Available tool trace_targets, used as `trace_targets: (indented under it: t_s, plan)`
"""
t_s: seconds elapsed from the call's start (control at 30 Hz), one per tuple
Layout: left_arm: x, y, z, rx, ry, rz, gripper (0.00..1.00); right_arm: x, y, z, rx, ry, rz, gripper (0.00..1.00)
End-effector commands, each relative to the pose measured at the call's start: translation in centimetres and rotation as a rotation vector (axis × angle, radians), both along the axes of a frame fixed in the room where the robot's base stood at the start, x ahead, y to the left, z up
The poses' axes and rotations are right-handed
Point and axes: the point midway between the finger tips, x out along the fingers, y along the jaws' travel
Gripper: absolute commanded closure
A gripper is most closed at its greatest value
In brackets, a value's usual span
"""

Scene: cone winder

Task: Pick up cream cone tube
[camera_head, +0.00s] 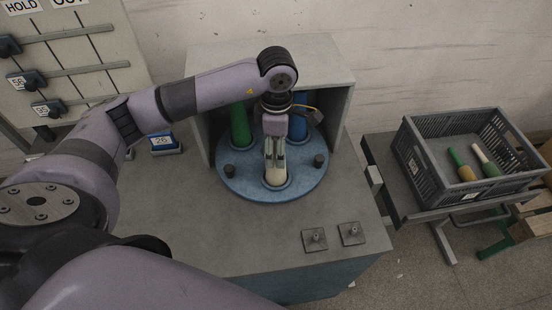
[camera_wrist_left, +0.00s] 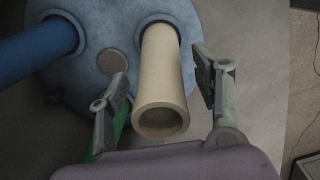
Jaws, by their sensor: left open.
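The cream cone tube (camera_head: 276,176) stands in the front seat of the round blue turntable (camera_head: 236,183) in the head view, mostly hidden by my gripper. In the left wrist view the cream cone tube (camera_wrist_left: 162,75) shows its hollow open end, pointing towards the camera. My left gripper (camera_head: 275,160) points down over it. In the left wrist view the left gripper's fingers (camera_wrist_left: 165,95) are spread, one on each side of the tube, with a visible gap on the right side. The gripper is open and holds nothing. My right gripper is not seen.
A green tube (camera_head: 240,127) and a blue tube (camera_head: 299,125) stand behind on the turntable, inside a grey hood (camera_head: 343,105). Small dark posts are on the turntable. A grey crate (camera_head: 425,178) with two tubes stands at right. Two square plates with pegs (camera_head: 314,239) are at the front.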

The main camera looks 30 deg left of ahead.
Motion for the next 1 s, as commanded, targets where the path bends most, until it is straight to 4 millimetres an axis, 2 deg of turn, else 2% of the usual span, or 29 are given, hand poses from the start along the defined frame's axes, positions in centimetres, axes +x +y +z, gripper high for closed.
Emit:
trace_targets:
  t_s: [0.07, 0.73, 1.0]
  plan:
    - [0.0, -0.01, 0.0, 0.0, 0.0, 0.0, 0.42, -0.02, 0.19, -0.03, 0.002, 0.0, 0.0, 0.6]
    - [0.0, -0.01, 0.05, 0.0, 0.0, 0.001, 0.87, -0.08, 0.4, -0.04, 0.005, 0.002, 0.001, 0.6]
    - [0.03, -0.01, 0.13, 0.0, 0.0, 0.001, 0.88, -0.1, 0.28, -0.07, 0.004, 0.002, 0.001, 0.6]
